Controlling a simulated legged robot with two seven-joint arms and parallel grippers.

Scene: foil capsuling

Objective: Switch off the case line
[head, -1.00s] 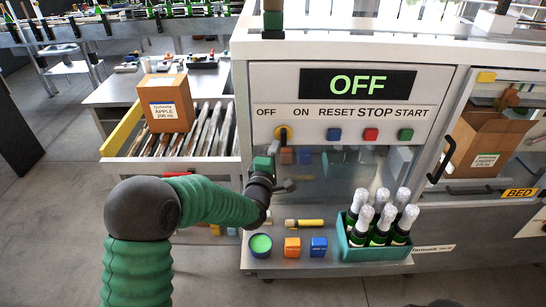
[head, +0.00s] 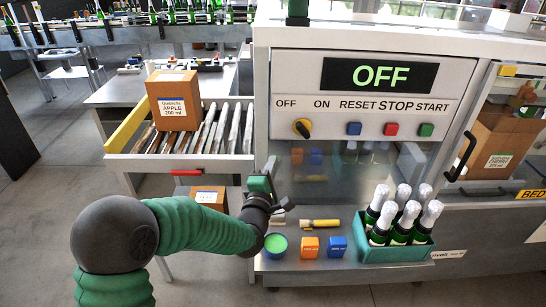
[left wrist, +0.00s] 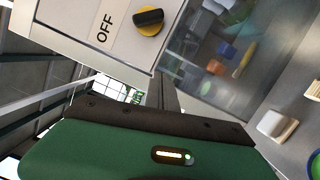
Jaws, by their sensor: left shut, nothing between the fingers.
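The rotary switch (head: 302,128) is a black knob on a yellow disc, on the light panel (head: 375,105) under the printed words OFF and ON. Its black grip is tilted, with one end toward OFF. The display (head: 380,75) above reads OFF in green letters. The switch also shows in the left wrist view (left wrist: 149,20), beside the printed OFF. My left gripper (head: 284,207) is shut and empty, below the switch and apart from it, over the front shelf. Its fingertips are hard to make out in the left wrist view. My right gripper is not in view.
Blue (head: 354,129), red (head: 391,129) and green (head: 426,130) buttons sit right of the switch. A teal crate (head: 400,252) of bottles, an orange block (head: 309,247) and a blue block (head: 337,246) stand on the shelf. A carton (head: 175,100) rests on rollers at left.

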